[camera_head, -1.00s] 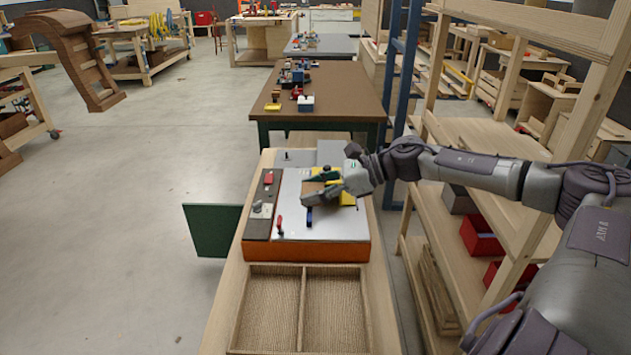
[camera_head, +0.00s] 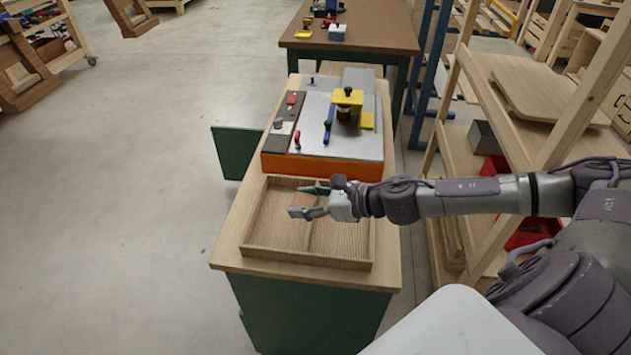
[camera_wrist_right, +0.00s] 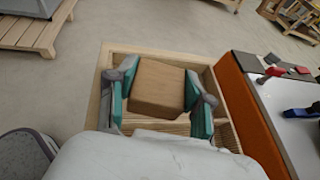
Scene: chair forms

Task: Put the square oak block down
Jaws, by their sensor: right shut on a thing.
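The square oak block (camera_wrist_right: 157,88) is a brown wooden block between the two green-padded fingers of my right gripper (camera_wrist_right: 160,95) in the right wrist view. In the head view the right gripper (camera_head: 308,200) is shut on the block (camera_head: 303,201), which is partly hidden by the fingers. The gripper and block are over the divided wooden tray (camera_head: 270,224), near its divider. I cannot tell whether the block touches the tray floor. My left gripper is not in view.
Behind the tray stands an orange-sided machine (camera_head: 320,164) with a grey top, a blue bar (camera_head: 328,125) and a yellow guard (camera_head: 350,98). A wooden shelf rack (camera_head: 545,100) is on the right. Open floor (camera_head: 130,200) lies to the left.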

